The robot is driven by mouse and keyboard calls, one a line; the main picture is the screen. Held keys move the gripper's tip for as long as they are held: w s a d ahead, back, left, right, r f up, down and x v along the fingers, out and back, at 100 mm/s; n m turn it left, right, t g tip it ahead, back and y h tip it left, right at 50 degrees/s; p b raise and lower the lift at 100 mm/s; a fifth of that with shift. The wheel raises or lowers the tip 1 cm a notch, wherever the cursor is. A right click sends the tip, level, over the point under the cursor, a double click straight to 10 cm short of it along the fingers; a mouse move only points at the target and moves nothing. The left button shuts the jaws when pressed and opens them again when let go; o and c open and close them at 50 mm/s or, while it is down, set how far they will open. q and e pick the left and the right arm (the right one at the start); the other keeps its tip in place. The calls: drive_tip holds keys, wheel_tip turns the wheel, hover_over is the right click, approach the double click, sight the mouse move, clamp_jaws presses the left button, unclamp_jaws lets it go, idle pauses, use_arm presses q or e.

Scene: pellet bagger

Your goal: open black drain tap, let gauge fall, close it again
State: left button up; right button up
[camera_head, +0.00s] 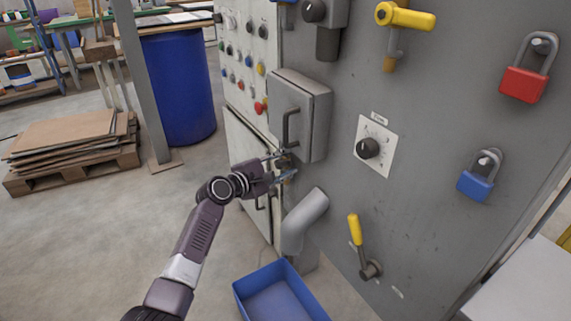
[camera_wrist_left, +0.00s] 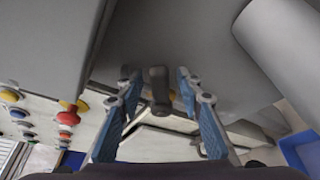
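My left gripper (camera_head: 281,166) is at the machine panel, just below the grey box with a handle. In the left wrist view its blue fingers (camera_wrist_left: 159,80) are spread apart. A short black lever, which looks like the black drain tap (camera_wrist_left: 159,98), sits between them with gaps on both sides, so it does not look gripped. In the head view the tap is mostly hidden by the gripper and the box. I cannot make out a gauge in either view. My right gripper is not in view.
The grey box (camera_head: 302,112) is close above the gripper. A grey outlet pipe (camera_head: 303,218) juts out below it, over a blue bin (camera_head: 274,296). A yellow lever (camera_head: 354,229), a black knob (camera_head: 368,148) and red and blue padlocks are farther right.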

use_arm(q)
drive_tip(key=v, duration=1.2)
